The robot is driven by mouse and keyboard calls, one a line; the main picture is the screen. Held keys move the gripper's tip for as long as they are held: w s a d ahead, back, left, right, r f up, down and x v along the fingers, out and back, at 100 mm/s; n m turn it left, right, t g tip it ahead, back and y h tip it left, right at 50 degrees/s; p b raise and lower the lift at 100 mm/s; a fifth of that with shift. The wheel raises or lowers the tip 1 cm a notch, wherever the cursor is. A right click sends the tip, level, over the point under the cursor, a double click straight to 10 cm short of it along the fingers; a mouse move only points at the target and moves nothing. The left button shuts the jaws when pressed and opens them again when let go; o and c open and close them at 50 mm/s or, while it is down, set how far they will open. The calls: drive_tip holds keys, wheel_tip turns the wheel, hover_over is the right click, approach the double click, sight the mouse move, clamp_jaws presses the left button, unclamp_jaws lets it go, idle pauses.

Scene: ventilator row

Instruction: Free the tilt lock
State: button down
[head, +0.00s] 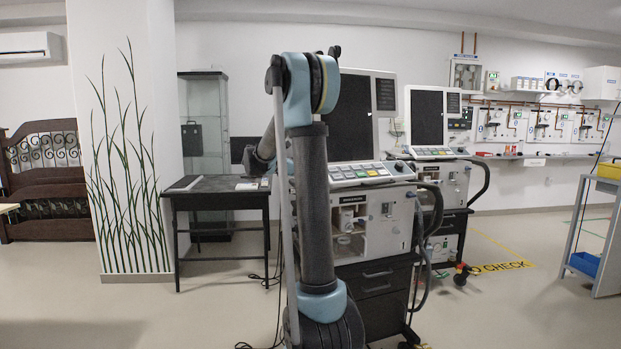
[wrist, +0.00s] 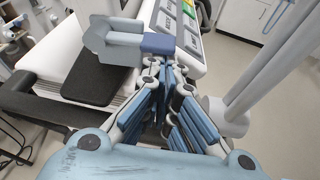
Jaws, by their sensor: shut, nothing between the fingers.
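The near ventilator (head: 375,225) stands just beyond my arm, with a dark screen (head: 357,110) above a panel of coloured keys (head: 360,172). In the wrist view, my gripper (wrist: 165,64) is shut and empty, its blue linked fingers meeting near the key panel (wrist: 185,22). A grey forked bracket (wrist: 112,42) and a blue block (wrist: 158,43) lie right at the fingertips; I cannot tell whether they touch. I cannot make out for sure which part is the tilt lock. In the head view, my arm hides my gripper and part of the ventilator.
A second ventilator (head: 445,185) stands close behind on the right. A black table (head: 215,188) is to the left, with cables on the floor. A trolley with a blue bin (head: 584,264) is at the far right. Open floor lies between the ventilators and the trolley.

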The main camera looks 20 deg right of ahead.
drive_tip(key=shift+r, duration=0.85)
drive_tip(key=v, duration=0.8)
drive_tip(key=shift+f, duration=0.15)
drive_tip(key=shift+w, duration=0.1)
